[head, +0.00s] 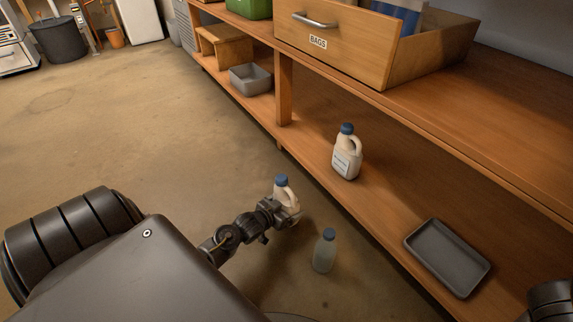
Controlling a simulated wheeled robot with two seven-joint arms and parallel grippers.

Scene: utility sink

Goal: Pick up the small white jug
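A small white jug (282,189) with a blue cap is at the end of my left arm, over the floor in front of the shelf. My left gripper (284,215) is right at the jug and covers part of its lower body. The fingertips are too small and hidden to show whether they are closed on it. I cannot tell whether the jug touches the floor. A larger white jug (346,160) with a blue cap, handle and label stands upright on the lower shelf. Only a dark piece of my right arm shows at the bottom right corner.
A translucent bottle (324,254) with a blue cap stands on the floor close to my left gripper. The lower shelf holds a dark tray (449,257) and a grey bin (250,79). An open drawer (335,43) juts out above. The floor at left is clear.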

